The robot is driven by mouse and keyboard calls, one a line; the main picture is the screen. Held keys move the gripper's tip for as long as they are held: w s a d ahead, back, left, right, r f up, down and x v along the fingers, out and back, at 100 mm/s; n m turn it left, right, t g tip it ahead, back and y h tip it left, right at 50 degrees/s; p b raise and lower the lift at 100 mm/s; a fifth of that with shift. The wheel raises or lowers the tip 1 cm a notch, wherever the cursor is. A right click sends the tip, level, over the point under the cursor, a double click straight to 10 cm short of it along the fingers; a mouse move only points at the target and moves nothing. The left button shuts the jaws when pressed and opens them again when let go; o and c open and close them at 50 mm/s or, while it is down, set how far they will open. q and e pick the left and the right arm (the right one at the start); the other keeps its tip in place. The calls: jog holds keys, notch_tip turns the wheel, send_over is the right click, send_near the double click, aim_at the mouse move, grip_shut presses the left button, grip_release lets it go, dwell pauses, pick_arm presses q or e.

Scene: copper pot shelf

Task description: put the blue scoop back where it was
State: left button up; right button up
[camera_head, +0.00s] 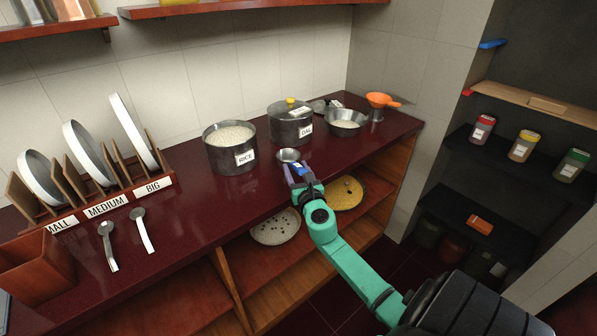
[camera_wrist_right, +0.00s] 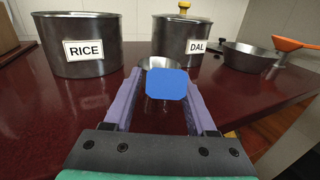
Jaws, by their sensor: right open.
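The blue scoop (camera_head: 288,155) is on the dark red counter in front of the pots, its small metal bowl toward the DAL pot. Its blue handle end (camera_wrist_right: 167,84) faces me in the right wrist view, between my fingers. My right gripper (camera_head: 295,172) is open, with its two purple fingers on either side of the handle. The counter under the handle is partly hidden. My left gripper is not in view.
The RICE pot (camera_head: 231,155), DAL pot (camera_head: 291,130) and a metal bowl (camera_head: 345,127) stand behind the scoop. An orange funnel-like tool (camera_head: 378,101) is at the far right. A blue piece (camera_head: 492,44) is on the right wall above labelled jars (camera_head: 523,145).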

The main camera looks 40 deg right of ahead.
jog(key=shift+s+a, duration=0.15)
jog(key=shift+s, duration=0.1)
jog(key=b+v, duration=0.1)
jog(key=v, duration=1)
jog(key=s+f+m+g+y, duration=0.1)
jog(key=s+f+m+g, duration=0.3)
jog(key=f, duration=0.7)
jog(key=s+a+f+m+g+y, duration=0.15)
jog(key=f+m, duration=0.35)
jog(key=f, duration=0.6)
jog(key=s+f+m+g+y, duration=0.1)
jog(key=s+f+m+g, duration=0.3)
jog(key=f, duration=0.8)
jog(key=s+a+f+m+g+y, duration=0.2)
jog(key=s+a+f+m+g, duration=0.1)
jog(key=s+f+m, duration=0.5)
jog(key=s+a+f+m+g+y, duration=0.2)
jog(key=s+a+f+m, duration=0.4)
jog(key=s+f, duration=0.4)
jog(key=s+m+g, duration=0.1)
jog(key=s, duration=0.4)
jog(key=shift+s+f+m, duration=0.3)
jog(key=shift+s+m, duration=0.05)
jog(key=shift+m, duration=0.05)
